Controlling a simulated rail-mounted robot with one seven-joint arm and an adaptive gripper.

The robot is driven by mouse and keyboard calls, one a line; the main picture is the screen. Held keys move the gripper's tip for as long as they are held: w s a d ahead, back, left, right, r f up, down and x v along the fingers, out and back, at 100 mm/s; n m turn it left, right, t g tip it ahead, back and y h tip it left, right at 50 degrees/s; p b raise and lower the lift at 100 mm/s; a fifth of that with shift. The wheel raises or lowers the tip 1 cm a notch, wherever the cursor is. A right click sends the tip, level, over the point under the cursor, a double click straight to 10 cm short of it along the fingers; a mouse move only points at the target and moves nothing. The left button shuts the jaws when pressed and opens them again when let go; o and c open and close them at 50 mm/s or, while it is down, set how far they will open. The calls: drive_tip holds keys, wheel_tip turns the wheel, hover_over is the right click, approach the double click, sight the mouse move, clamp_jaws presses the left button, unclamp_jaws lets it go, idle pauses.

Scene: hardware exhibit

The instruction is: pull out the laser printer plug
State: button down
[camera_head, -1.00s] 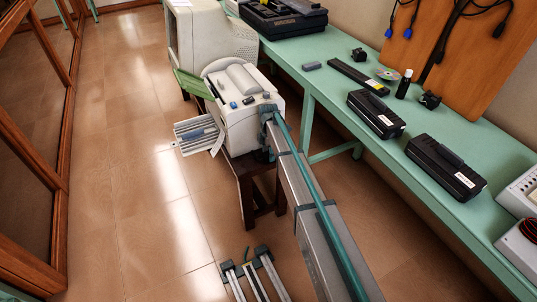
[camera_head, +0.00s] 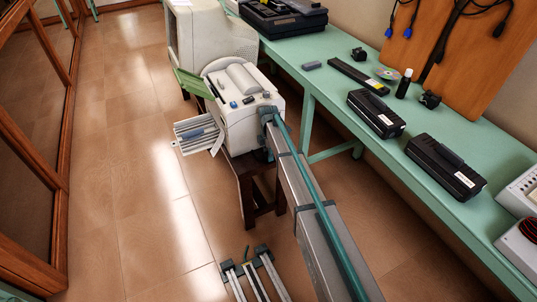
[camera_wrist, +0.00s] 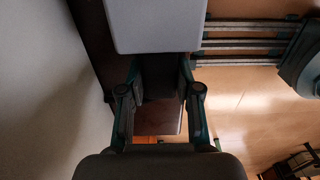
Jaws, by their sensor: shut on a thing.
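The laser printer (camera_head: 250,120) is a pale boxy machine on a dark wooden stool in the head view. My arm runs up to its near right side. No cord or socket can be made out.
A green bench (camera_head: 318,105) along the right wall holds black toner cartridges (camera_head: 445,167) and small parts. A beige monitor (camera_head: 215,45) stands behind the printer. An open tray (camera_head: 197,135) juts from the printer's left. The tiled floor (camera_head: 140,190) at left is clear.

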sight(261, 161)
drive_tip(key=shift+s+a, duration=0.4)
drive_tip(key=shift+a, duration=0.4)
drive_tip(key=shift+s+a, duration=0.4)
drive_tip(key=shift+a, duration=0.35)
drive_tip(key=c, duration=0.8)
unclamp_jaws()
drive_tip(key=shift+a, duration=0.15)
drive_tip(key=shift+r, duration=0.1)
drive_tip(key=shift+r, duration=0.25)
wheel_tip(261, 161, up, 11)
drive_tip(key=shift+r, duration=0.15)
